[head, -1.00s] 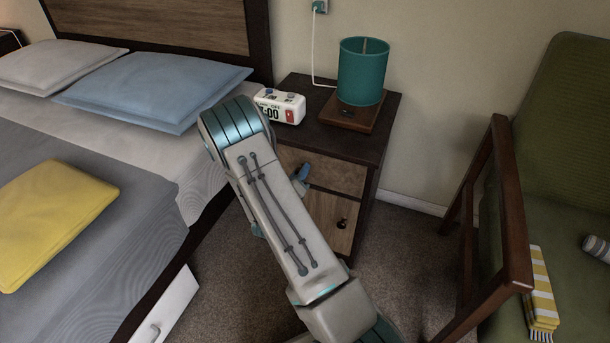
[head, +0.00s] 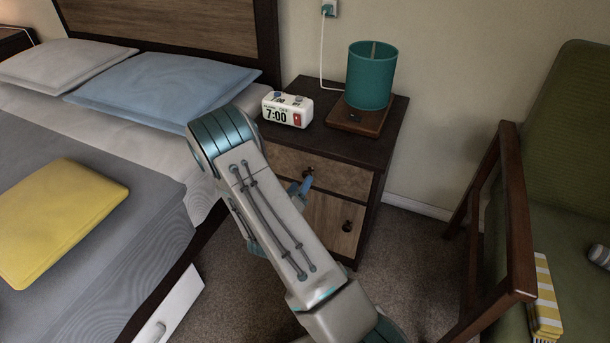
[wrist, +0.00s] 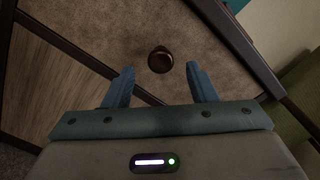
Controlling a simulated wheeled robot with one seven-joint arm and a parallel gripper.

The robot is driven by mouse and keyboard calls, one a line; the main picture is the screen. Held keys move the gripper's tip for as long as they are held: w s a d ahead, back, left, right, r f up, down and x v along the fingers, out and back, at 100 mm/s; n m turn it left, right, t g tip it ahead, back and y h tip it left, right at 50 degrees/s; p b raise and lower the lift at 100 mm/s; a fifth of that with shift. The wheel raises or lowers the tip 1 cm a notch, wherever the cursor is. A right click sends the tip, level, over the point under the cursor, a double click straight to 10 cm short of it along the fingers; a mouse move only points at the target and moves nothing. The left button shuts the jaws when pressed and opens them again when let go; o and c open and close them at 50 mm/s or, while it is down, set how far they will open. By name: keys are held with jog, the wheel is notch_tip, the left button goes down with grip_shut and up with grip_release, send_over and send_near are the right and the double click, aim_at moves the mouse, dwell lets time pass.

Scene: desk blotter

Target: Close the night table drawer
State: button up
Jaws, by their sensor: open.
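The night table (head: 390,125) stands between the bed and the chair, with two wood-fronted drawers. The upper drawer (head: 340,178) has a dark round knob (head: 308,171); its front looks close to flush, but any small gap is hard to judge. The lower drawer (head: 325,222) has its own knob (head: 347,226) and is partly hidden by my arm. My gripper (head: 300,188) is open, with blue fingers in front of the drawer fronts, just below the upper knob. In the wrist view a round knob (wrist: 160,60) appears between and beyond my open fingers, and nothing is held.
A teal lamp (head: 372,75) and a white alarm clock (head: 287,109) stand on the night table. The bed with a yellow cushion (head: 58,220) is on the left. A green chair with a wooden armrest (head: 515,220) is on the right. Carpet (head: 400,265) is clear between.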

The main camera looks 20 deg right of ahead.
jog(key=p+v, duration=0.1)
jog(key=v, duration=0.7)
jog(key=shift+s+a, duration=0.15)
jog(key=shift+s, duration=0.15)
jog(key=shift+r, duration=0.1)
jog(key=s+d+r+m+g+p, duration=0.2)
jog(key=s+r+m+g+p, duration=0.4)
jog(key=r, duration=0.4)
jog(key=s+d+r+m+g+y+p, duration=0.1)
jog(key=s+d+r+m+g+p, duration=0.25)
jog(key=r+m, duration=0.5)
jog(key=s+d+r+m+g+p, duration=0.1)
jog(key=s+r+m+g+p, duration=0.5)
jog(key=r, duration=0.4)
jog(key=s+a+r+m+t+y+p, duration=0.1)
jog(key=a+r+m+t+y+p, duration=0.1)
jog(key=r, duration=0.5)
jog(key=s+a+r+m+t+y+p, duration=0.2)
jog(key=a+r+m+y+p, duration=0.3)
jog(key=r+m+y+p, duration=0.1)
jog(key=s+a+r+m+t+y+p, duration=0.1)
jog(key=a+r+m+t+y+p, duration=0.1)
jog(key=a+r+m+y+p, duration=0.2)
notch_tip(320, 180, up, 6)
jog(key=m+p, duration=0.1)
jog(key=m, duration=0.2)
jog(key=shift+s, duration=0.25)
